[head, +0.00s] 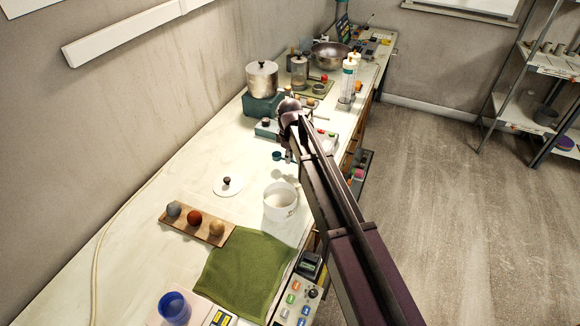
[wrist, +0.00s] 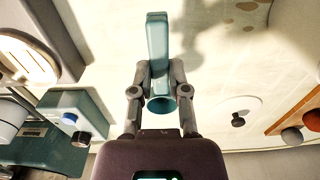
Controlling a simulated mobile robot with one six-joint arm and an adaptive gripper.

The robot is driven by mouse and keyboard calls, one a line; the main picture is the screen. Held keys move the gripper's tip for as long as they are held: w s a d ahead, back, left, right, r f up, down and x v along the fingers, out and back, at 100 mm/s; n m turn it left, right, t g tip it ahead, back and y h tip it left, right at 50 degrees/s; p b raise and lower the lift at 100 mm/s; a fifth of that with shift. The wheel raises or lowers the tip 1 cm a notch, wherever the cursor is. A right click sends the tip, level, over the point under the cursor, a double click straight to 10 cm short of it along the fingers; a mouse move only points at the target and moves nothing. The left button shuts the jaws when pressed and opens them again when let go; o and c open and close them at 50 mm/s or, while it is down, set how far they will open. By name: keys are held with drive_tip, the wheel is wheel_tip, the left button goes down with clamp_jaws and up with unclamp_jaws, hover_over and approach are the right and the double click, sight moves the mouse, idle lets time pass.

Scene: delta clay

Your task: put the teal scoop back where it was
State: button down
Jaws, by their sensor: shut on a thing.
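The teal scoop (wrist: 158,40) is held between the two fingers of my gripper (wrist: 161,72) in the wrist view. Its long handle extends beyond the fingertips and its round cup sits between the fingers, nearer the palm. In the head view the scoop (head: 277,156) shows as a small teal shape over the white worktop, beside my arm, which hides most of the gripper. I cannot tell whether the scoop touches the worktop.
A white tub (head: 281,204) stands close in front of the scoop, and a round white lid (head: 227,186) lies to the left. A wooden strip (head: 180,226) with three balls and a green cloth (head: 243,266) are nearer. Scales and a metal pot (head: 262,80) stand farther back.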

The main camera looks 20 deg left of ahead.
sight(289, 171)
drive_tip(key=shift+f, duration=0.1)
drive_tip(key=shift+f+b, duration=1.8)
drive_tip(key=shift+b, duration=0.1)
drive_tip(key=shift+f, duration=0.15)
drive_tip(key=c, duration=0.6)
unclamp_jaws()
drive_tip(key=shift+r, duration=0.2)
wheel_tip(289, 171, up, 12)
drive_tip(key=p, duration=1.2)
drive_tip(key=shift+d, duration=0.1)
